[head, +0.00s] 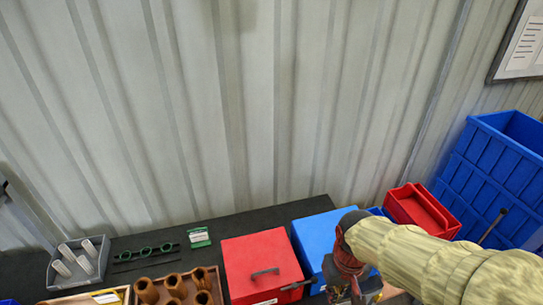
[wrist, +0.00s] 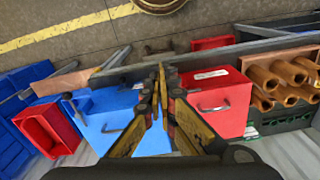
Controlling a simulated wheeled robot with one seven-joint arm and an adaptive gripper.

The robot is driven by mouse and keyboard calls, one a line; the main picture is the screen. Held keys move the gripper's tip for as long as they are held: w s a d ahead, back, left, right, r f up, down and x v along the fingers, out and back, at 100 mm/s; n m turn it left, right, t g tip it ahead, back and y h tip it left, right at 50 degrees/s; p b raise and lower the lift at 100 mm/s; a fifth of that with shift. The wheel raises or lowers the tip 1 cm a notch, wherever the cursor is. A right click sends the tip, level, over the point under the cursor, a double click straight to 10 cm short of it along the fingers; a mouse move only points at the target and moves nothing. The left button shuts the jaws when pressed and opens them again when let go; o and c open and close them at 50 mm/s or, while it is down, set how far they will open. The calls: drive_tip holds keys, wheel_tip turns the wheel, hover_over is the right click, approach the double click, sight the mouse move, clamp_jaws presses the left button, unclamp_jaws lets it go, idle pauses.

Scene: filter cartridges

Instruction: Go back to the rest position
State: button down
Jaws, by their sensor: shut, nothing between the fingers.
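My gripper (wrist: 160,72) is shut and empty; its two yellow and dark fingers meet at their tips in the wrist view. In that view it is in front of the gap between a blue box (wrist: 98,112) and a red box (wrist: 232,92), each with a handle. In the head view my arm comes in from the right and covers part of the blue box (head: 318,232). The red box (head: 254,250) with its dark handle stands to the left of it. The fingertips are hard to make out there, near the bottom edge.
At the left are a grey tray (head: 99,274) of white cylinders, a green three-ring piece (head: 146,252), a green-white card (head: 199,237) and a wooden box holding brown cylinders (head: 174,286). At the right are a red bin (head: 408,205) and blue crates (head: 484,170). A corrugated wall stands behind.

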drive_tip(key=s+d+r+m+t+b, duration=0.1)
drive_tip(key=s+d+r+t+b, duration=0.2)
drive_tip(key=b, duration=0.8)
drive_tip(key=shift+s+d+r+t, duration=0.15)
drive_tip(key=shift+s+r+t, duration=0.1)
drive_tip(key=shift+s+t, duration=0.8)
drive_tip(key=c, duration=2.6)
unclamp_jaws()
drive_tip(key=shift+w, duration=0.25)
